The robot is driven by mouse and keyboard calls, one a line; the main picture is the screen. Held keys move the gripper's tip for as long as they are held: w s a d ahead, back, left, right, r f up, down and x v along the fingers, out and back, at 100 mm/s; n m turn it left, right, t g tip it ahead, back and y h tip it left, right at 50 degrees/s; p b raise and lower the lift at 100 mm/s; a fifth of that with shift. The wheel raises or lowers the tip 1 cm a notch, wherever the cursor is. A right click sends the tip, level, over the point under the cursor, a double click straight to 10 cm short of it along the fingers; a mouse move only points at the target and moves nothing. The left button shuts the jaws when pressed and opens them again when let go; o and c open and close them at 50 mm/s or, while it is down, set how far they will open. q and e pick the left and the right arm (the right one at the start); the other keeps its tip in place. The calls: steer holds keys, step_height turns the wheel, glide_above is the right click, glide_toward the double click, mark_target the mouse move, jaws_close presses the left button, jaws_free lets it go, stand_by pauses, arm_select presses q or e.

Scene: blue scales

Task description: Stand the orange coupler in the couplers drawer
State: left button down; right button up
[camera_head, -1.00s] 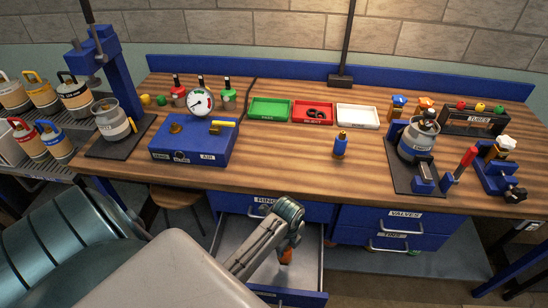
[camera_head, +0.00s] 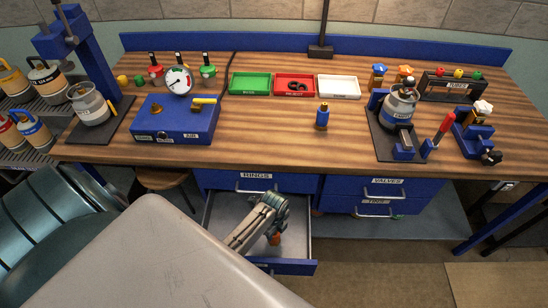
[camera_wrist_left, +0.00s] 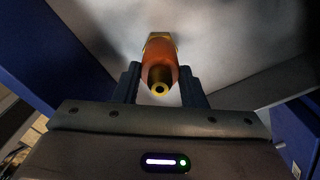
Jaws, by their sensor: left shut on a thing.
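The orange coupler (camera_head: 275,239) is held in my left gripper (camera_head: 274,231), over or inside the open drawer (camera_head: 230,212) below the bench. In the left wrist view, the coupler (camera_wrist_left: 160,62) has an orange body with brass ends and sits between the two fingers of the left gripper (camera_wrist_left: 160,90), which are shut on it. Its near brass end faces the wrist camera. Pale grey drawer surface shows behind it; I cannot tell whether the coupler touches the drawer floor. The drawer front's label is not readable. My right gripper is not in view.
Closed drawers labelled RINGS (camera_head: 255,176) and VALVES (camera_head: 388,181) are above and right of the open drawer. The open drawer looks otherwise empty.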

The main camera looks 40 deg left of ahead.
arm_select(q)
steer(key=c, duration=0.9)
jaws_free()
steer(key=shift+f, duration=0.1)
step_height(320, 180, up, 12)
steer(key=b, duration=0.1)
